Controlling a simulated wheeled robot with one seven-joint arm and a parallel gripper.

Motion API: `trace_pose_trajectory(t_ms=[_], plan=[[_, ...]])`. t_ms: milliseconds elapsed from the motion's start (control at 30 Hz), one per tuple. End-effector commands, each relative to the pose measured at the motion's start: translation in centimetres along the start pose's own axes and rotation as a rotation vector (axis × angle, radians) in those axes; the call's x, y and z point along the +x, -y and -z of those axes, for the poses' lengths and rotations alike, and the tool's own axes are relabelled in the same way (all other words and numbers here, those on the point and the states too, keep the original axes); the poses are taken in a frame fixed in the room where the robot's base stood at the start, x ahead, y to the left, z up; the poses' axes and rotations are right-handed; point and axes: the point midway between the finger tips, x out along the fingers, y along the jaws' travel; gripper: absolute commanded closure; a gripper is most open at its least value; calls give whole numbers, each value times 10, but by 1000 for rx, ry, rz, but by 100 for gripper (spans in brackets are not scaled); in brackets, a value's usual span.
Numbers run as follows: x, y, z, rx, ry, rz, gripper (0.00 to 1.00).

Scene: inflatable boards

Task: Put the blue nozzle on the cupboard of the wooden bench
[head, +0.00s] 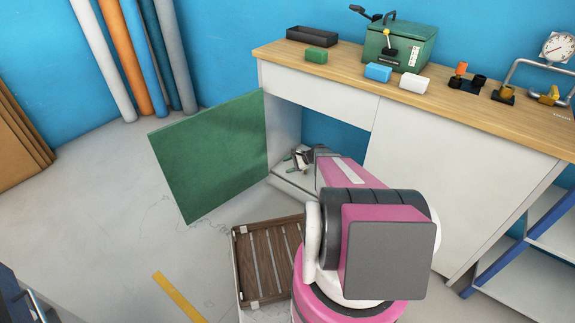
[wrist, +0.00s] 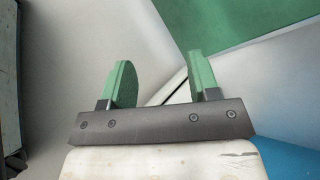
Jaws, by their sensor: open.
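The wooden bench (head: 455,97) has a wooden top and white fronts. Its cupboard (head: 284,123) is open at the left, with the green door (head: 215,150) swung out. My gripper (head: 293,157) is at the low front of the cupboard opening, partly hidden by my arm. In the wrist view my gripper (wrist: 160,75) has its two green fingers apart, with nothing between them. No thing in either view is clearly a blue nozzle. A small blue block (head: 378,72) lies on the bench top. A blue patch shows at the lower right of the wrist view; I cannot tell what it is.
A green box (head: 398,48), black tray (head: 312,36), green block (head: 316,55), white block (head: 413,82) and pipe fittings stand on the bench top. A brown slatted crate (head: 268,262) is on the floor. Blue-edged shelving (head: 525,248) is at right. Floor left of the door is clear.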

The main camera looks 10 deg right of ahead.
Motion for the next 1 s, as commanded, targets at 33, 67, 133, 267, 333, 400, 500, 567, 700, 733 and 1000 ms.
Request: trace_pose_trajectory(t_ms=[33,67,133,267,333,400,500,567,700,733,1000], plan=[[-6,-10,-48,-105,-33,-88,44],[-9,-14,-66,-170,-54,-143,44],[-16,-26,-105,-323,-102,-273,44],[-40,-48,-171,-603,-184,-513,44],[-57,-59,-202,-745,-224,-637,44],[-74,-68,-227,-870,-260,-751,44],[-95,-76,-253,-1010,-300,-884,44],[-104,-78,-263,-1070,-318,-944,44],[-116,-80,-274,-1143,-340,-1020,44],[-117,-80,-274,-1149,-342,-1027,44],[-117,-79,-273,-1151,-343,-1032,44]])
